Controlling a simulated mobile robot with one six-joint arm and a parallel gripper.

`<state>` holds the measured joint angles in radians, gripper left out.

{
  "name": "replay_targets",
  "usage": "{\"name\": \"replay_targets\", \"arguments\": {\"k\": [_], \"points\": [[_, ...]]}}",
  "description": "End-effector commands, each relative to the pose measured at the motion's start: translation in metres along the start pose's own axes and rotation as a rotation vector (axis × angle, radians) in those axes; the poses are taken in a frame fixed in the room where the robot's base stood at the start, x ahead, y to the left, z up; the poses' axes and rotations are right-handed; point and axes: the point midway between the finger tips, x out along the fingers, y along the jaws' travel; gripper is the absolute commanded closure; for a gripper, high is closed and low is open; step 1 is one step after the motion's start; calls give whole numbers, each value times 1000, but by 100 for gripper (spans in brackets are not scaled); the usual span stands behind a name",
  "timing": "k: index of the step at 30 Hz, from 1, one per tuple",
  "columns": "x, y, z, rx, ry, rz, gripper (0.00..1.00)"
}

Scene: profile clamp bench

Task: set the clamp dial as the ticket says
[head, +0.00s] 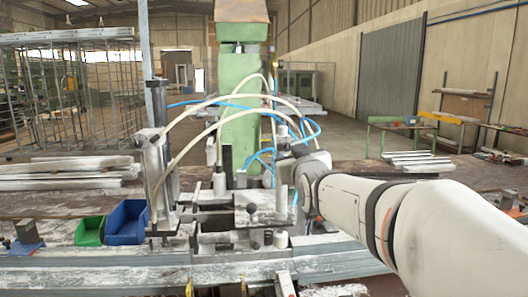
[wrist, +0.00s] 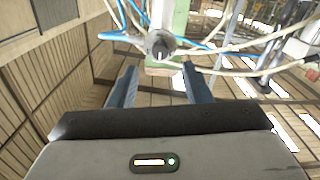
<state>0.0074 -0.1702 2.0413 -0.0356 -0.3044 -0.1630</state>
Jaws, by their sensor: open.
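In the wrist view a round grey dial (wrist: 161,44) with a dark centre sits in front of the green column (wrist: 178,22). Its pointer and scale are too small to read. My gripper (wrist: 159,69) has its two blue-grey fingers apart with nothing between them. The dial shows just beyond the fingertips, in line with the gap; I cannot tell the exact distance. In the head view my arm reaches in from the right to the clamp bench, and the fingers cannot be made out. I cannot make out the dial there, nor a readable ticket in either view.
Pale hoses (head: 205,137) and blue air lines (head: 305,128) loop around the green column (head: 239,130). A metal clamp post (head: 155,180) stands left. A green bin (head: 89,231) and a blue bin (head: 126,222) sit at the bench's left. Profiles (head: 60,170) lie behind.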

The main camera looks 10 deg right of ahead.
Motion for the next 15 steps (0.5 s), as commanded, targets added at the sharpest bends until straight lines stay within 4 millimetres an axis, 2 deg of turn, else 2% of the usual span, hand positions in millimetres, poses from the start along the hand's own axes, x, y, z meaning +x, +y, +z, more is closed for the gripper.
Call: {"name": "replay_targets", "arguments": {"k": [9, 15], "points": [[47, 0, -1, 0, -5, -1, 56], [61, 0, 0, 1, -4, 0, 56]]}}
